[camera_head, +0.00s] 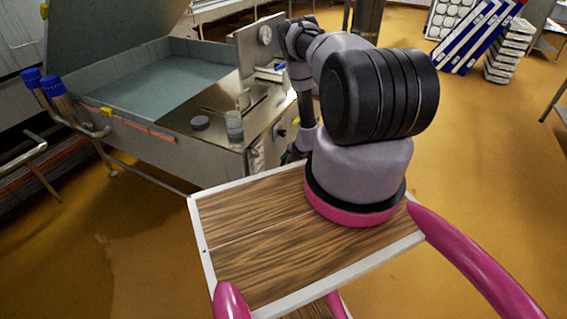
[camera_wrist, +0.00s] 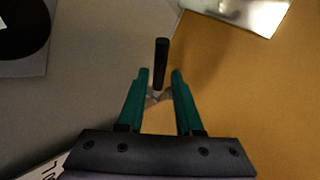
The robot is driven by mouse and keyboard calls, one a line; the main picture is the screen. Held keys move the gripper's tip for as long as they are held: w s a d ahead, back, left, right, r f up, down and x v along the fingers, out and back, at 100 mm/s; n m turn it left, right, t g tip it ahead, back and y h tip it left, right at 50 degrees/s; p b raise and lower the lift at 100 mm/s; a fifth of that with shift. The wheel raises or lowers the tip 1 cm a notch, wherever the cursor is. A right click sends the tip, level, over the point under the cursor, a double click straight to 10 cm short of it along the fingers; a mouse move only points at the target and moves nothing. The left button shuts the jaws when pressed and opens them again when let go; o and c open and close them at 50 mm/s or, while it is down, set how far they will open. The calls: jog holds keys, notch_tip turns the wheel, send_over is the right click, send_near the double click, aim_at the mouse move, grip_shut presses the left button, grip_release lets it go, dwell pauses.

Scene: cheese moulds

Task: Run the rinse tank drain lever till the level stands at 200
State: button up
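The rinse tank (camera_head: 190,155) stands at the left in the head view, with grey-blue water (camera_head: 165,88) in its open basin. I cannot read a level value in either view. In the wrist view a lever with a black handle (camera_wrist: 161,62) and a metal foot stands between the two green fingers of my gripper (camera_wrist: 160,74). The fingers are apart, with visible gaps on both sides of the handle. In the head view my gripper is mostly hidden low behind my arm, by the tank's right end.
An upright panel with a round dial (camera_head: 265,34) stands on the tank's steel top. A small grey disc (camera_head: 200,122) and a clear cup (camera_head: 234,126) sit there too. Blue-capped posts (camera_head: 52,86) are at the left. Stacked trays (camera_head: 508,50) stand far back right; yellow floor between is clear.

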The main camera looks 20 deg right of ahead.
aim_at(284, 161)
jog(key=shift+x, duration=2.35)
jog(key=shift+c, duration=0.2)
grip_shut()
jog(key=shift+r, duration=0.1)
